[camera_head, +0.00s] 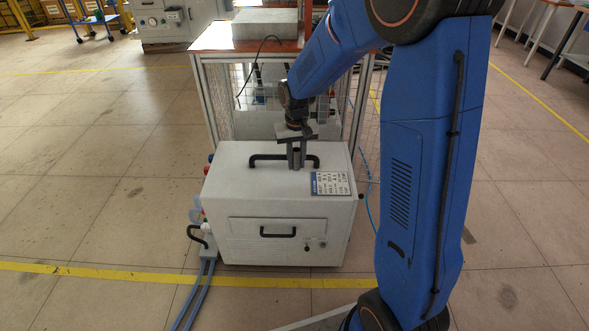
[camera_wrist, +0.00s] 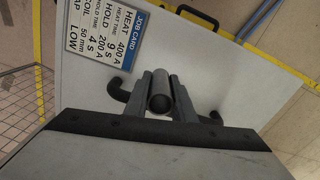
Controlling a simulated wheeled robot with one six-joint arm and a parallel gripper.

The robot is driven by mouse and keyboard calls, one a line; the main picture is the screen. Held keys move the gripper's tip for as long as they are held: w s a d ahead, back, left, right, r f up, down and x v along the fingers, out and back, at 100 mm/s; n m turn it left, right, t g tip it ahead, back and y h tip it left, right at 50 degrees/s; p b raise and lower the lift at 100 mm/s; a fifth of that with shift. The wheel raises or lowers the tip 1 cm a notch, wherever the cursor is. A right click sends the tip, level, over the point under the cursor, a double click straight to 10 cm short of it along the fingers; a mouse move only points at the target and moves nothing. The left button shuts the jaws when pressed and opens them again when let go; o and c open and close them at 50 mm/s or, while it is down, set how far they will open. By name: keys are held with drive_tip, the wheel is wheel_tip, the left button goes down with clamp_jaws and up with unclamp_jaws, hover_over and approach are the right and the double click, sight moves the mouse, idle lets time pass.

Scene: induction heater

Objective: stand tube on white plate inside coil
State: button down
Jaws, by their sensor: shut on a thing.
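My gripper (camera_head: 297,163) hangs fingers-down over the top of a white box. In the wrist view, my gripper (camera_wrist: 164,103) is shut on a grey metal tube (camera_wrist: 160,101), one finger on each side. The tube's round open end faces the wrist camera, and its length runs away from the camera between the fingers. In the head view I cannot make out the tube apart from the fingers. I cannot pick out the coil or the white plate in either view.
The white box (camera_head: 240,190) has a black handle (camera_head: 266,158) on top, close to my fingers, and a job card (camera_head: 330,183). Behind it stands a mesh-sided frame with a wooden top (camera_head: 213,38) carrying a grey block (camera_head: 265,23). Blue hoses (camera_head: 204,280) run along the floor.

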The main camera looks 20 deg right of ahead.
sight(296, 178)
drive_tip(key=shift+f, duration=2.15)
drive_tip(key=shift+f, duration=0.15)
drive_tip(key=c, duration=1.5)
unclamp_jaws()
wheel_tip(296, 178, up, 12)
drive_tip(key=s+d+r+t, duration=0.1)
drive_tip(key=s+d+r, duration=0.1)
drive_tip(key=s+r, duration=0.45)
drive_tip(key=s+d+r+t, duration=0.1)
drive_tip(key=s, duration=0.7)
drive_tip(key=s+d+r+t, duration=0.1)
drive_tip(key=s+r, duration=0.1)
drive_tip(key=s, duration=0.7)
drive_tip(key=s+d+r+n+t, duration=0.1)
drive_tip(key=s, duration=0.7)
drive_tip(key=shift+s+d+r+t, duration=0.15)
drive_tip(key=shift+d+t, duration=0.15)
drive_tip(key=shift+d, duration=0.05)
drive_tip(key=shift+o, duration=0.5)
drive_tip(key=shift+s, duration=0.35)
